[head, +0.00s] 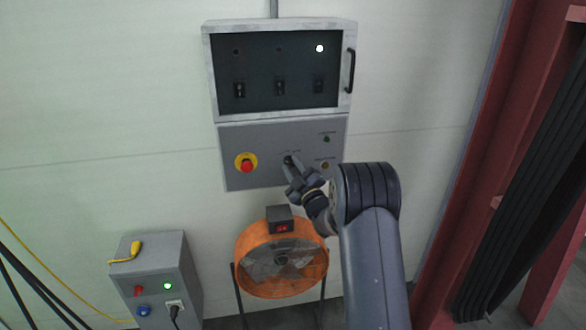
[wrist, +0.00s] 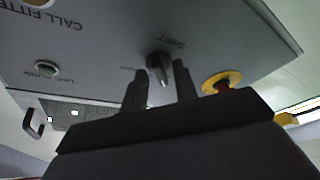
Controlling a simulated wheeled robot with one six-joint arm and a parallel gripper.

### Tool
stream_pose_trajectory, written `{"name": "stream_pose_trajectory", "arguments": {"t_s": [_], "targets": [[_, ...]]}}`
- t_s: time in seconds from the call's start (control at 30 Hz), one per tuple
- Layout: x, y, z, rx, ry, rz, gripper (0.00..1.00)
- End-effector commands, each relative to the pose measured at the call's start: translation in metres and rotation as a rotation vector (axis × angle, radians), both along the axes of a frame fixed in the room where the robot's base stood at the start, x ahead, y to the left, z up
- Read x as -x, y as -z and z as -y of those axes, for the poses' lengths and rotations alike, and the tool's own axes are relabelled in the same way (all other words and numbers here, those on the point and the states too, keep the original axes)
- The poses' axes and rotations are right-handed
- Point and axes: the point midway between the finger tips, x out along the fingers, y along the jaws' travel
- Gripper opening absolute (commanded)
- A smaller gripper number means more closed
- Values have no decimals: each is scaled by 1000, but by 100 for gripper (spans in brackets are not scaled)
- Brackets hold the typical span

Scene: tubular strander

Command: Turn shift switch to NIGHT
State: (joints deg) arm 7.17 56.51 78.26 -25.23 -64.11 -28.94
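The shift switch (head: 287,160) is a small black rotary knob on the grey lower panel (head: 270,135). In the wrist view the knob (wrist: 159,67) sits under an upside-down SHIFT label, its pointer hanging toward the space between my fingers. The position labels are too small to read, so I cannot tell its setting. My gripper (head: 293,177) is close to the panel at the knob and partly covers it in the head view. In the wrist view my gripper (wrist: 161,88) has its two fingers apart, one on each side of the knob's tip, with gaps showing.
A red emergency stop (head: 246,164) on a yellow ring is left of the knob. A green button (head: 326,139) and an amber button (head: 325,165) are right. A dark-windowed cabinet (head: 280,73) is above. An orange fan (head: 265,268) stands below.

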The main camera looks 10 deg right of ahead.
Motion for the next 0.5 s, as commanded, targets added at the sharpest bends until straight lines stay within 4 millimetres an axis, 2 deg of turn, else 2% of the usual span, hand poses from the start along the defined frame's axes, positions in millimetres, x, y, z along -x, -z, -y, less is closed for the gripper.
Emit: {"name": "stream_pose_trajectory", "arguments": {"t_s": [0.07, 0.3, 0.5], "targets": [[0, 0, 0, 0, 0, 0, 21], [0, 0, 0, 0, 0, 0, 2], [0, 0, 0, 0, 0, 0, 0]]}}
